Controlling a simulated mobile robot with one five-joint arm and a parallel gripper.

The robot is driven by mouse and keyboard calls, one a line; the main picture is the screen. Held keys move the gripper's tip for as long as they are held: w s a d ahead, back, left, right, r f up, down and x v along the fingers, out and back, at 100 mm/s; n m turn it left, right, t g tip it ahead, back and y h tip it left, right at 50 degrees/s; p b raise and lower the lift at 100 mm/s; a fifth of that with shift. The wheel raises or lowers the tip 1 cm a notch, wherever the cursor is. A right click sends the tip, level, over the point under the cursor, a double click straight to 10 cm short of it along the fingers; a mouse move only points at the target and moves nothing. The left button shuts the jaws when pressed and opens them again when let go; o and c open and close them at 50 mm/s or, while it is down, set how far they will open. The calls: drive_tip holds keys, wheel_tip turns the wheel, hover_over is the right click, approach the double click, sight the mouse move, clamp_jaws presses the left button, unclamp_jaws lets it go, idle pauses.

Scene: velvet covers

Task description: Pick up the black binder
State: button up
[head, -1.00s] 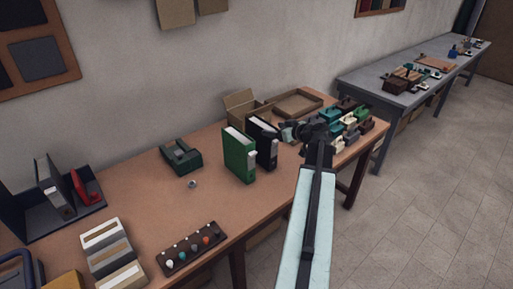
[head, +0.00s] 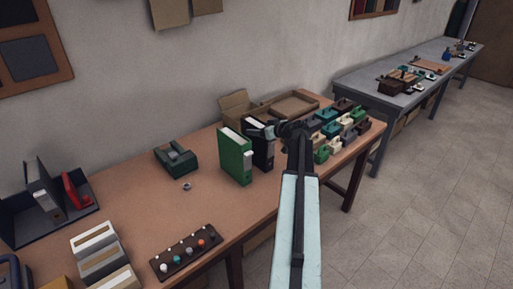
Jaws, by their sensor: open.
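The black binder (head: 263,150) stands upright on the brown table, just right of the green binder (head: 235,156). White paper edges show at its top. My gripper (head: 262,130) is at the upper right part of the black binder, with its jaws open. A jaw overlaps the binder's top edge in the picture. I cannot tell whether it touches the binder or straddles it. My arm reaches in from the lower right and hides some of the things behind it.
Several coloured small boxes with handles (head: 350,140) stand close right of my gripper. An open cardboard box (head: 236,104) and a shallow tray (head: 291,107) are behind. A dark green tape dispenser (head: 177,160) sits to the left. The table's (head: 135,205) middle left is mostly clear.

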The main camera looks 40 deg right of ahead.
drive_tip(key=shift+r, duration=0.1)
clamp_jaws()
